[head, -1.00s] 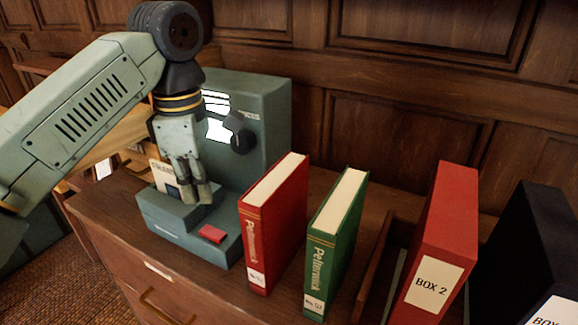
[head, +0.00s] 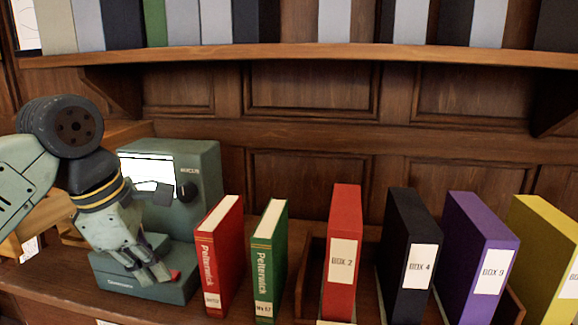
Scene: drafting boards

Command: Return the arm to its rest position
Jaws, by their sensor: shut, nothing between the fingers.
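My gripper (head: 158,275) is at the left of the head view, at the end of my green-grey arm, pointing down and to the right. Its fingers are together with nothing between them. It is in front of a green-grey machine (head: 205,165) with a lit screen and a dark knob, and hides part of the machine's base. From this view I cannot tell whether the fingers touch the machine. A red button or patch on the base shows just beside the fingertips.
A red book (head: 218,255) and a green book (head: 268,262) stand upright right of the machine. Further right stand box files: red (head: 344,225), black (head: 405,225), purple (head: 478,235) and yellow (head: 540,240). A wooden shelf (head: 300,58) with several volumes runs above.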

